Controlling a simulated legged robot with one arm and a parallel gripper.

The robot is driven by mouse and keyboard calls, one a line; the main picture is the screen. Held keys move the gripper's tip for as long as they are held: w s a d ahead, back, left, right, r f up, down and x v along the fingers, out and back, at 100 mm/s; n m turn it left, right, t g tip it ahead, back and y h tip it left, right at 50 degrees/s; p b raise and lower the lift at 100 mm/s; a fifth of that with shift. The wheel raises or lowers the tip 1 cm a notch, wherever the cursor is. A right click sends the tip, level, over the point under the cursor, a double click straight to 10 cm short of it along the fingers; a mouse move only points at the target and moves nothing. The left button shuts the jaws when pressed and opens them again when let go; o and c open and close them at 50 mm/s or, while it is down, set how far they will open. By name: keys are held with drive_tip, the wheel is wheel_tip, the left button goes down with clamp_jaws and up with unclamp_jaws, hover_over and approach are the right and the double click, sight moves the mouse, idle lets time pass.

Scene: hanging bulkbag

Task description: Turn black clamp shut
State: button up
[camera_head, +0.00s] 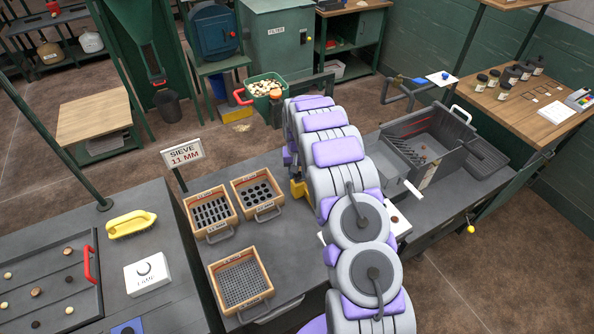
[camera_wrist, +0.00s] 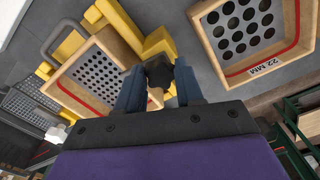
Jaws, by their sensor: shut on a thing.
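In the wrist view the black clamp (camera_wrist: 159,71) shows as a small dark knob between the tips of my gripper (camera_wrist: 158,82). The two blue fingers are shut on it from either side. The clamp sits beside a yellow frame (camera_wrist: 156,46) that holds a wooden-framed sieve (camera_wrist: 92,72) with small round holes. A small tan piece shows just below the knob, between the fingers. In the head view my arm hides the clamp and the gripper. Only a bit of the yellow frame (camera_head: 298,188) shows there, left of the arm.
A sieve marked 22 MM (camera_wrist: 243,28) lies close to the right of my gripper in the wrist view. In the head view, several loose sieves (camera_head: 239,282) rest on the grey bench left of my arm. A sign (camera_head: 182,153) reads SIEVE 11 MM. A grey metal tray (camera_head: 400,148) stands to the right.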

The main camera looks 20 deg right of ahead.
drive_tip(key=shift+w+r+n, duration=0.1)
drive_tip(key=shift+n, duration=0.4)
drive_tip(key=o, duration=1)
drive_tip(key=shift+o, duration=0.2)
wheel_tip(320, 180, up, 17)
drive_tip(key=p, duration=0.1)
idle(0.4)
